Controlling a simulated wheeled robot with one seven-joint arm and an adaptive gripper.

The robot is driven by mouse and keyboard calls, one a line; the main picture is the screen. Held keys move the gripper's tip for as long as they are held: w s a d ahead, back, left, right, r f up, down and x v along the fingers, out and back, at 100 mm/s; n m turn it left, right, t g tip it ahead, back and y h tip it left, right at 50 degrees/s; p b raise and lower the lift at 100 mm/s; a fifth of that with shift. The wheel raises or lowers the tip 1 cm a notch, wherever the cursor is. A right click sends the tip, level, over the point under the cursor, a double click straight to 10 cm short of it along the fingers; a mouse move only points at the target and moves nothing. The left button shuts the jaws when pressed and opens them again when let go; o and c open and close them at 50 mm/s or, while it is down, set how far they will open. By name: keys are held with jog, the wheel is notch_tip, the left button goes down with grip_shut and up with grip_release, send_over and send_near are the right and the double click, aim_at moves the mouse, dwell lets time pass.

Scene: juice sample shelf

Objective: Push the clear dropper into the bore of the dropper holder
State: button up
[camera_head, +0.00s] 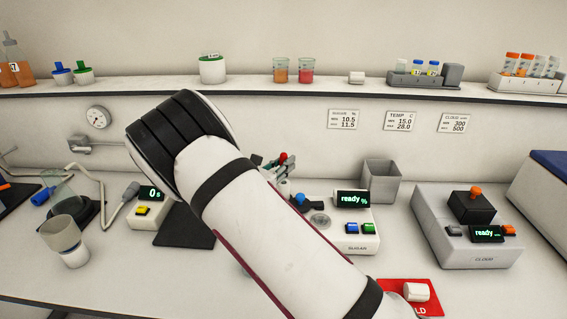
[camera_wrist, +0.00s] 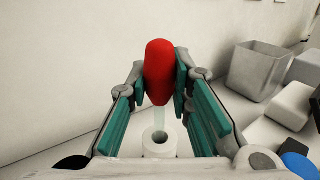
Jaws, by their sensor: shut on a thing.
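The clear dropper has a red bulb (camera_wrist: 160,72) and a thin clear tube (camera_wrist: 159,117), seen in the wrist view. My gripper (camera_wrist: 160,85) is shut on the red bulb, with a teal pad on each side. The dropper holder (camera_wrist: 160,148) is a small white cylinder with a round bore in its top, below the bulb. The tube runs down toward the bore; I cannot tell whether its tip is inside. In the head view the red bulb (camera_head: 283,157) shows between the fingers beyond my forearm, which covers part of the area below.
A grey open bin (camera_head: 381,182) stands right of my gripper, behind the sugar meter (camera_head: 352,226). A cloud meter (camera_head: 470,240) stands farther right. A timer (camera_head: 150,205) and dark pad (camera_head: 184,228) lie left. A shelf (camera_head: 180,86) with samples runs along the wall.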

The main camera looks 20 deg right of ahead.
jog(key=shift+f+b, duration=0.35)
jog(key=shift+f, duration=0.75)
jog(key=o, duration=0.8)
jog(key=v, duration=1.2)
jog(key=s+d+r+m+g, duration=0.2)
jog(key=d, duration=0.1)
jog(key=s+d+r+m+g, duration=0.2)
jog(key=d+m, duration=0.1)
jog(key=s+d+r+m+g, duration=0.2)
jog(key=d, duration=0.1)
jog(key=shift+s+d+y, duration=0.15)
jog(key=shift+s+y, duration=0.05)
jog(key=shift+y, duration=0.2)
jog(key=s+d+r+m+g+y, duration=0.45)
jog(key=s+m, duration=0.25)
jog(key=s, duration=0.2)
jog(key=s+a+r+m+t+y, duration=0.1)
jog(key=s+r+m+y, duration=0.1)
jog(key=s, duration=0.4)
jog(key=s+a+r+m+t+y, duration=0.1)
jog(key=s+r+m+t+y, duration=0.1)
jog(key=s, duration=0.5)
jog(key=s+a+r+m+t+y, duration=0.1)
jog(key=s+a+r+m+y, duration=0.1)
jog(key=s+r+m+y, duration=0.2)
jog(key=shift+s+r+m+t+y, duration=0.2)
jog(key=shift+s+m+y, duration=0.25)
jog(key=shift+s+m, duration=1.15)
